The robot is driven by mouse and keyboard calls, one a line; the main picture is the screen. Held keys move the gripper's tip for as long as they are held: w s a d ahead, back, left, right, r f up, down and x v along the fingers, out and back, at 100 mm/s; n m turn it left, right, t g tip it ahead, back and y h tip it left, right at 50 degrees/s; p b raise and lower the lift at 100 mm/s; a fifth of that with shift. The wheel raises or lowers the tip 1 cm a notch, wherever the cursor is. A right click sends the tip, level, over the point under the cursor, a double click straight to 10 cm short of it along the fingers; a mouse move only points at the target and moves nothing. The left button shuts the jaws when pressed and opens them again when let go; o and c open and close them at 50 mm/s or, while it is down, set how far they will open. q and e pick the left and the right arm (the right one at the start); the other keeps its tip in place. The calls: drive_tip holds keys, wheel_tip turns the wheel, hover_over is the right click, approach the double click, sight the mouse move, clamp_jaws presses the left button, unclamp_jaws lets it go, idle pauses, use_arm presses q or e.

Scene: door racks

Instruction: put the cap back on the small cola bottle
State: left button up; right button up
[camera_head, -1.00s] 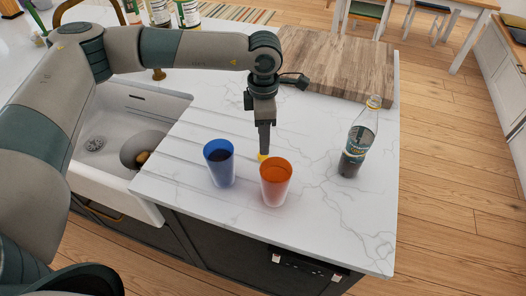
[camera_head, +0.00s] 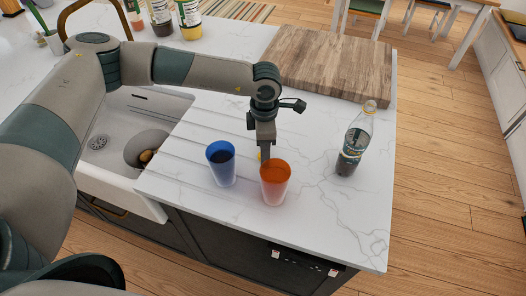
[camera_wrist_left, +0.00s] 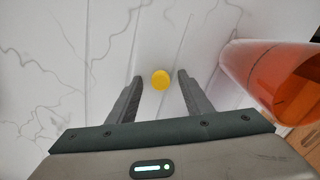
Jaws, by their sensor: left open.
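The cola bottle (camera_head: 355,142) stands upright at the right of the white counter, with dark liquid low inside and a yellowish ring at its neck. The yellow cap (camera_wrist_left: 160,79) lies on the counter, behind the orange cup; in the head view only a sliver of the cap (camera_head: 260,154) shows beside my finger. My left gripper (camera_wrist_left: 160,76) is open and points down, with the cap in the gap between its two fingertips. Whether the fingers touch the cap or the counter I cannot tell. My right gripper is not in view.
An orange cup (camera_head: 275,184) stands close in front of my left gripper, and a blue cup (camera_head: 221,165) stands to its left. A wooden board (camera_head: 335,65) lies behind. The sink (camera_head: 120,125) is at the left. The counter between orange cup and bottle is clear.

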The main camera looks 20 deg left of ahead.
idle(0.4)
use_arm(q)
drive_tip(key=c, duration=1.1)
drive_tip(key=shift+r, duration=0.1)
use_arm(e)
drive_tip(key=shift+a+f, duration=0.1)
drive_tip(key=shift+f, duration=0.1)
use_arm(q)
drive_tip(key=shift+r+b, duration=0.2)
drive_tip(key=shift+b, duration=0.2)
wheel_tip(320, 180, up, 3)
drive_tip(key=shift+r+b, duration=0.1)
drive_tip(key=shift+b, duration=1.1)
use_arm(e)
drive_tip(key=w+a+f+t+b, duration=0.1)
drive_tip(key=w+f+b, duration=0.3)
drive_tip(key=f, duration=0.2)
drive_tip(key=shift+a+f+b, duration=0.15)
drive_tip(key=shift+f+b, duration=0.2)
drive_tip(key=shift+b, duration=0.05)
use_arm(q)
drive_tip(key=w+d+r, duration=0.3)
drive_tip(key=d+r, duration=0.4)
drive_tip(key=d, duration=0.4)
drive_tip(key=shift+w, duration=0.4)
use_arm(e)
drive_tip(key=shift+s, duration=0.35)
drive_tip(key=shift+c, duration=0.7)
